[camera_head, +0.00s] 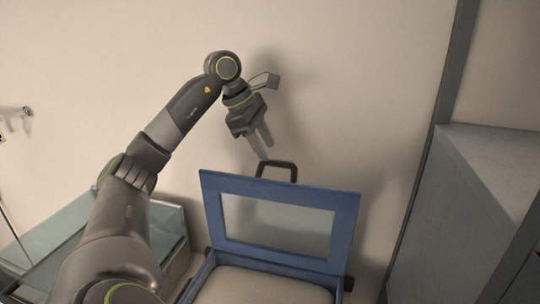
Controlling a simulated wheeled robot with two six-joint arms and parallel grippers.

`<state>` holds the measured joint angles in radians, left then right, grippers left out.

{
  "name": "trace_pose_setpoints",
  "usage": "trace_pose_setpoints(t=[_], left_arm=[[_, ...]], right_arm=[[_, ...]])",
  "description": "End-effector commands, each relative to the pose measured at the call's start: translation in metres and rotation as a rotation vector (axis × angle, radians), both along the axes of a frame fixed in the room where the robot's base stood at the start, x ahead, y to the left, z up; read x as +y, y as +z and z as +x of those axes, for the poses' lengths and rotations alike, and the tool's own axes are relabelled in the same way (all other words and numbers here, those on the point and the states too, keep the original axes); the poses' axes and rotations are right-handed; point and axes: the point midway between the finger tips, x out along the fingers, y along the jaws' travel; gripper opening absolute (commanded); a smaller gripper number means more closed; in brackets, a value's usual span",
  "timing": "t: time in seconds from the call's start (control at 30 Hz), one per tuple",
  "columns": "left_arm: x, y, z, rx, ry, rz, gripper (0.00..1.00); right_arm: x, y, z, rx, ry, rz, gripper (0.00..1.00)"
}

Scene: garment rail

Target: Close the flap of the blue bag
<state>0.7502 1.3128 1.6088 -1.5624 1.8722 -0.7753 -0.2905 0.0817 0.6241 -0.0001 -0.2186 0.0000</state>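The blue bag (208,271) is at the bottom centre of the head view, cut off by the lower edge. Its flap (345,225), a blue frame around a pale see-through panel, stands raised at the back of the opening. A pale padded surface (262,284) shows inside the bag. A black handle (277,166) shows above the flap's top edge. My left gripper (263,150) points down just above the flap, near the left side of the handle. Its fingers overlap in this view, so their gap is unclear. I see nothing held. My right gripper is out of view.
A glass-sided box (45,238) stands at the lower left, partly behind my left arm. A grey cabinet (470,215) and a dark upright post (447,90) are at the right. A plain wall (350,80) is behind the bag.

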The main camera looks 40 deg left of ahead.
Motion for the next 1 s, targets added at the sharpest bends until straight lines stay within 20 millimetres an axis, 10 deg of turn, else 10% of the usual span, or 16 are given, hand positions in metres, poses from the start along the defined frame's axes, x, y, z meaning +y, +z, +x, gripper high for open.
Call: trace_pose_setpoints(t=[0.6, 1.0], left_arm=[[-0.009, -0.033, 0.013, -0.001, -0.001, 0.001, 0.38], [-0.009, -0.033, 0.013, 0.000, -0.001, 0.000, 0.00]], right_arm=[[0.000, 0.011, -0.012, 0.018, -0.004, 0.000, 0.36], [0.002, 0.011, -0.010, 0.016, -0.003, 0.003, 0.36]])
